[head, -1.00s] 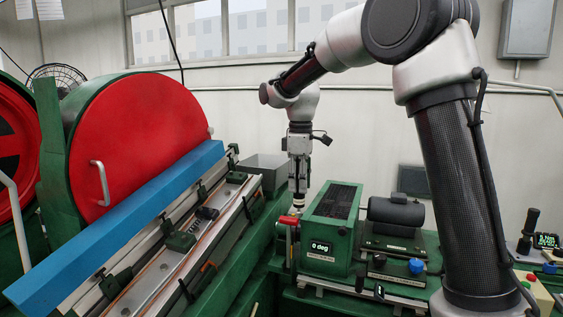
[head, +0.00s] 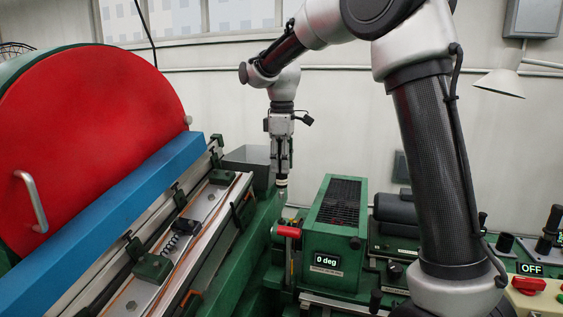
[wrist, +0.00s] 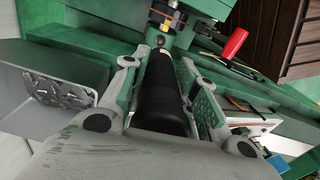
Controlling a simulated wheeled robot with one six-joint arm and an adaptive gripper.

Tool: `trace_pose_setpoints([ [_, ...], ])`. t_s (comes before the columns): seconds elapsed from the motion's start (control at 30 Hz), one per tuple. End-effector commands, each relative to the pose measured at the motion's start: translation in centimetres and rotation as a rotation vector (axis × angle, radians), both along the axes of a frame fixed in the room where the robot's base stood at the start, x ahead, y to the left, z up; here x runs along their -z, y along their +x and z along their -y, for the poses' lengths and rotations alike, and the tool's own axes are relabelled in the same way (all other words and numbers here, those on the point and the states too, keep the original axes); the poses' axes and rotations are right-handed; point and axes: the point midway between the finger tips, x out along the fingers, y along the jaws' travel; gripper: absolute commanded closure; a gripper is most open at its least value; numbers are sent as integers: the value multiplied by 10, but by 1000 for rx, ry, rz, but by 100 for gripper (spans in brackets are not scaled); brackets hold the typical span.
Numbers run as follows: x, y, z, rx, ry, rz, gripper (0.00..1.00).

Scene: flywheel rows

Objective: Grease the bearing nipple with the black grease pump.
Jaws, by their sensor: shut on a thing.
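My gripper (wrist: 157,72) is shut on the black grease pump (wrist: 165,100) in the wrist view. The pump lies lengthwise between the two fingers, its narrow end pointing away from the wrist. A small round grey tip and a pale band show at that far end, close to a dark fitting with an orange-yellow ring (wrist: 160,17). I cannot tell whether they touch, and the bearing nipple is not clearly made out. In the head view my gripper (head: 281,160) points down, just behind and left of a green vented housing (head: 335,215).
A red handle (head: 289,232) sticks out beside the housing, close to the pump; it also shows in the wrist view (wrist: 234,44). A grey metal box (head: 246,160) stands left of my gripper. A large red wheel face (head: 90,140) and a blue beam (head: 120,225) fill the left.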

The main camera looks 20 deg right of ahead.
Motion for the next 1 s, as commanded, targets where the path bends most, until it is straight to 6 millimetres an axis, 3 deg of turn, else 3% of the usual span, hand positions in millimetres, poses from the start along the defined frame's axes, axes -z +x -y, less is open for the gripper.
trace_pose_setpoints([
  [0.6, 53, 0, 0, 0, 0, -1, 100],
  [1.0, 63, 0, 0, 0, 0, 0, 100],
])
